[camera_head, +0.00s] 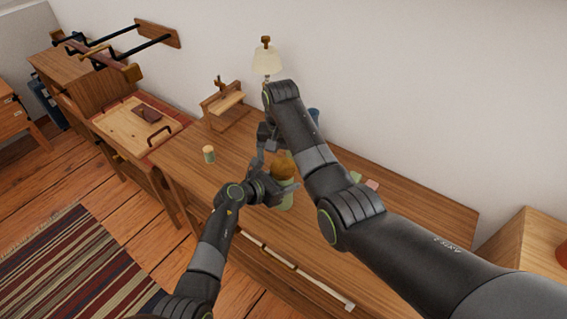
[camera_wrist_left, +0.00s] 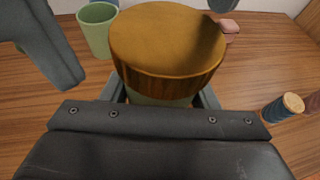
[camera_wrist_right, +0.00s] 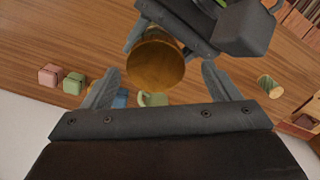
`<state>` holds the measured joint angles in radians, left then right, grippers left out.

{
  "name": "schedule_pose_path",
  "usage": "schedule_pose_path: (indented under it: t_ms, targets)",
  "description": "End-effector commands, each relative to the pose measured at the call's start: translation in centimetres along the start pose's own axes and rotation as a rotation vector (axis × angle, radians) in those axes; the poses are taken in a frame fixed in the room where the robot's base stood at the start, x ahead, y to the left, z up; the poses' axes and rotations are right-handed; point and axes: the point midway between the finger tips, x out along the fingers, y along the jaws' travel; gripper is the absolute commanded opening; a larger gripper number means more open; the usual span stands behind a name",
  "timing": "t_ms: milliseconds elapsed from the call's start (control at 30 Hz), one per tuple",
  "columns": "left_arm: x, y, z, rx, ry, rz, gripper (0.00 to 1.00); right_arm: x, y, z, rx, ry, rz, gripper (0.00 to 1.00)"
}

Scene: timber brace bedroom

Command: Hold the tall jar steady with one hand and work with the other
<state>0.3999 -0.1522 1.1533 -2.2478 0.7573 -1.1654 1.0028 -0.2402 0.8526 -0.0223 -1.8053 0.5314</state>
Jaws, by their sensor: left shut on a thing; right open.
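The tall jar (camera_head: 284,199) has a pale green body and a round brown wooden lid (camera_wrist_left: 165,50). It stands on the wooden desk (camera_head: 410,205), and its lid also shows in the right wrist view (camera_wrist_right: 156,64). My left gripper (camera_head: 270,189) is shut on the jar's body below the lid; its fingers show either side in the left wrist view. My right gripper (camera_wrist_right: 162,85) is open and empty, with the lid in view between and beyond its fingertips. In the head view the right gripper (camera_head: 262,150) is near the jar, partly hidden by its own arm.
A green cup (camera_wrist_left: 98,30), a pink block (camera_wrist_right: 50,74), a green block (camera_wrist_right: 74,82) and a blue object (camera_head: 314,114) lie around. A wooden stand (camera_head: 225,106) and lamp (camera_head: 267,60) are at the back.

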Motion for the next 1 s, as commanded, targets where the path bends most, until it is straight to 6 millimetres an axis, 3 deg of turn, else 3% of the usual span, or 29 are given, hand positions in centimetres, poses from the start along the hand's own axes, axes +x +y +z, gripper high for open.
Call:
schedule_pose_path:
  t_ms: [133, 367, 800, 1000]
  targets:
    - [0.0, 0.0, -0.2, -0.002, 0.002, 0.000, 0.00, -1.8, 0.2, -0.1, 0.003, 0.001, 0.003, 0.82]
    - [-0.1, 0.1, -0.1, -0.001, 0.002, 0.002, 0.00, -2.6, 0.3, -0.1, 0.034, 0.000, 0.006, 0.78]
    - [-0.1, 0.2, -0.1, 0.000, 0.002, 0.003, 0.00, -5.5, 0.4, -0.1, 0.452, 0.001, 0.008, 0.78]
    - [-0.1, 0.2, -0.1, 0.000, 0.002, 0.004, 0.00, -4.8, 0.4, 0.0, 0.504, -0.002, 0.009, 0.78]
